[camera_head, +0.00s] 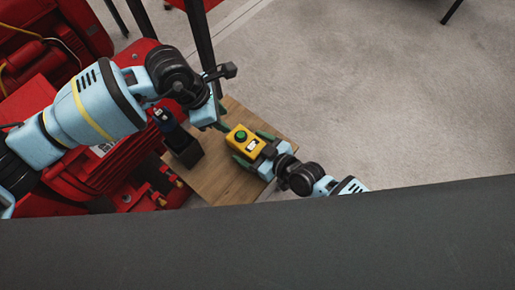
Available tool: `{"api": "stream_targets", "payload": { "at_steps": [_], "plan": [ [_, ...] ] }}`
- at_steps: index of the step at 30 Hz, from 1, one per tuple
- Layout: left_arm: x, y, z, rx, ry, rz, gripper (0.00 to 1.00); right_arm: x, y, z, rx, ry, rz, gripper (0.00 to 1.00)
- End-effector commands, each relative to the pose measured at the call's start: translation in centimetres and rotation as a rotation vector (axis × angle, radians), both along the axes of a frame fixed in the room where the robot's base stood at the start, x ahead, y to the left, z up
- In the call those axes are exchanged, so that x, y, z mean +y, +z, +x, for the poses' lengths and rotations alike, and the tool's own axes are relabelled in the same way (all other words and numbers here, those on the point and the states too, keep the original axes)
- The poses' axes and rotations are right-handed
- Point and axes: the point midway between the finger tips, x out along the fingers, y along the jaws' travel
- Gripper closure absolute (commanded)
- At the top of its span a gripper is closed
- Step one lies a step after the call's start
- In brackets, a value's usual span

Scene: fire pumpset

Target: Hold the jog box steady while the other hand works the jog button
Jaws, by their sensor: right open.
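The yellow jog box (246,145) sits over the wooden board, with a round green jog button (241,136) on its upper face and a small pale label below it. My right gripper (253,149) reaches in from the lower right. Its green fingers are open, one on each side of the box; I cannot tell whether they touch it. My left gripper (221,126) comes down from the upper left, its dark green tip just left of the box and close to it. Its fingers are seen nearly edge-on, so its opening is unclear.
The wooden board (214,182) has bare room left of and below the box. A black open holder (185,147) with a dark tool stands at its left. Red pump machinery (130,160) fills the left side. Grey floor (400,100) is clear to the right.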

Motion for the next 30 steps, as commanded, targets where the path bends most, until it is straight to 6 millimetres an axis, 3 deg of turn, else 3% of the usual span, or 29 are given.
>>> {"api": "stream_targets", "payload": {
  "at_steps": [7, 20, 30],
  "plan": [
    [-0.01, 0.00, 0.00, 0.000, 0.000, 0.000, 0.64, 0.06, -0.01, 0.01, 0.000, 0.001, 0.000, 0.16],
    [-0.01, 0.00, 0.00, 0.000, 0.000, 0.000, 0.64, 0.05, -0.01, -0.01, 0.000, 0.000, 0.000, 0.73],
    [0.00, 0.00, 0.00, 0.000, 0.000, 0.000, 0.64, 0.03, -0.02, -0.01, 0.000, 0.000, 0.000, 0.73]
  ]
}}
